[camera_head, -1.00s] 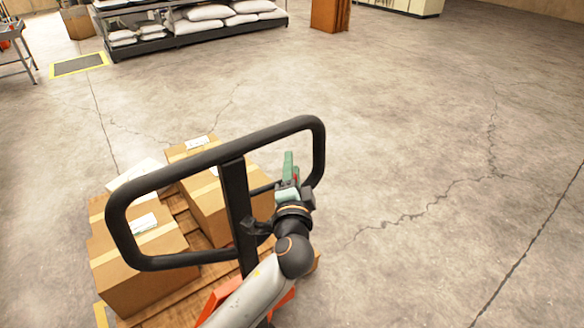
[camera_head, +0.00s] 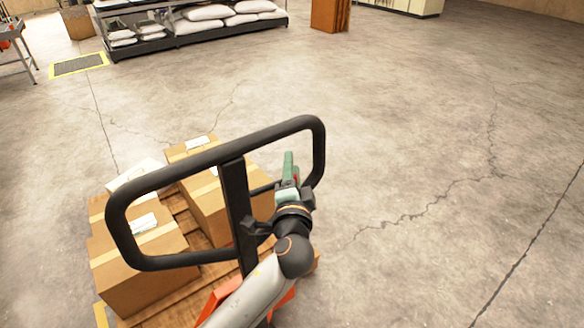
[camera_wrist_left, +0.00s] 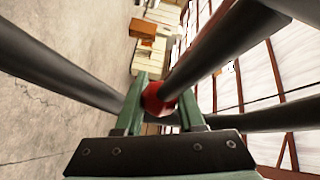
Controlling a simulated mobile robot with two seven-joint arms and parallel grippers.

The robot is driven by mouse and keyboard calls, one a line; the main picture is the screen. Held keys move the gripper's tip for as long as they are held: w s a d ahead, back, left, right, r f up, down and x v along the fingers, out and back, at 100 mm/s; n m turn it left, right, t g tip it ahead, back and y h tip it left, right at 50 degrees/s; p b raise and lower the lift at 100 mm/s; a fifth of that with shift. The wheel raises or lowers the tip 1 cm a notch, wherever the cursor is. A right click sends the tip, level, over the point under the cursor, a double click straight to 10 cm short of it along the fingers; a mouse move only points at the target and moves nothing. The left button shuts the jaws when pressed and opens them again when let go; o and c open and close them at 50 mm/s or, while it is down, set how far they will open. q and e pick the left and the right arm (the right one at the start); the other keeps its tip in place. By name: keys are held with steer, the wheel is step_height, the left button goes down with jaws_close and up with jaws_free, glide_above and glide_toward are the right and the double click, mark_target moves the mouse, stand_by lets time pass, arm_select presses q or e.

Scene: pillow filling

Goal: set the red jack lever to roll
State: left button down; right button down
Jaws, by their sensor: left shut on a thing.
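The red jack lever shows as a round red knob (camera_wrist_left: 157,99) in the left wrist view. It sits between the green fingers of my left gripper (camera_wrist_left: 163,104), which is shut on it. In the head view my left gripper (camera_head: 289,175) is at the right part of the black jack handle loop (camera_head: 215,155), beside its upright post (camera_head: 238,205). The lever's knob is mostly hidden by the gripper there. The lever's exact setting cannot be told. My right gripper is not in view.
Cardboard boxes (camera_head: 138,275) lie on a wooden pallet (camera_head: 190,226) behind the handle. Orange jack parts (camera_head: 222,296) show below. A rack (camera_head: 150,43) with white sacks stands at the back left. The concrete floor (camera_head: 430,150) to the right is clear.

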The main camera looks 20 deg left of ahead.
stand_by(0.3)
arm_select(q)
steer(key=r+n+b, duration=0.1)
steer(key=b, duration=0.1)
steer(key=shift+r+t+b, duration=0.3)
steer(key=c, duration=0.5)
jaws_free()
